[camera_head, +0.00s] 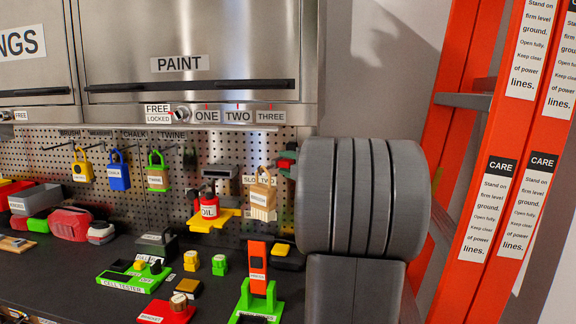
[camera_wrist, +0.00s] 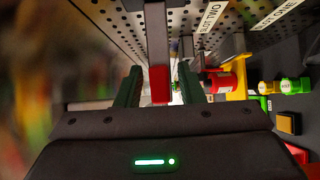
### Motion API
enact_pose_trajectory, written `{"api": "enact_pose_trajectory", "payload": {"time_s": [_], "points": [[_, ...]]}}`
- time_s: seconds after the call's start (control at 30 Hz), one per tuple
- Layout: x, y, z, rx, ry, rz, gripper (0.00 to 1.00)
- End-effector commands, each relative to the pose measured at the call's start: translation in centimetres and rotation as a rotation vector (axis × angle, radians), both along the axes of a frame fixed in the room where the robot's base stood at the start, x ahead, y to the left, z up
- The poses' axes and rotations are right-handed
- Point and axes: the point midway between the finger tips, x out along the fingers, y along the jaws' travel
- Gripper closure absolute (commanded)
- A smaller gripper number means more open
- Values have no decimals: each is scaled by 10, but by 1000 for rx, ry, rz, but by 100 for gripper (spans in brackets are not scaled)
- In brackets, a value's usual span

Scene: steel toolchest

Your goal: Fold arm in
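My gripper (camera_head: 287,162) is in front of the pegboard, at the left side of my big grey arm joint. In the wrist view its two dark green fingers (camera_wrist: 160,82) stand apart. A grey bar with a red end (camera_wrist: 159,84) shows between them, with a gap on each side. I cannot tell what the bar belongs to. My arm reaches forward over the right end of the bench and hides part of the wall behind it.
The pegboard (camera_head: 225,150) carries padlocks and a tan brush (camera_head: 263,194). A red oil can (camera_head: 209,205) sits on a yellow shelf. The dark bench (camera_head: 60,270) is crowded. Steel cabinets (camera_head: 190,45) hang above. An orange ladder (camera_head: 470,160) stands close on the right.

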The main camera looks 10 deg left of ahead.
Motion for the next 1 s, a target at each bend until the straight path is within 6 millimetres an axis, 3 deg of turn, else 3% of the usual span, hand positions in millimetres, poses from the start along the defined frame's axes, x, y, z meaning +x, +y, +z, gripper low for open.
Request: {"api": "enact_pose_trajectory", "payload": {"time_s": [0.27, 0.43, 1.0], "points": [[0, 0, 0, 0, 0, 0, 62], [-6, -10, 0, -1, -1, -3, 62], [-72, -95, -1, 0, 0, -4, 62]]}}
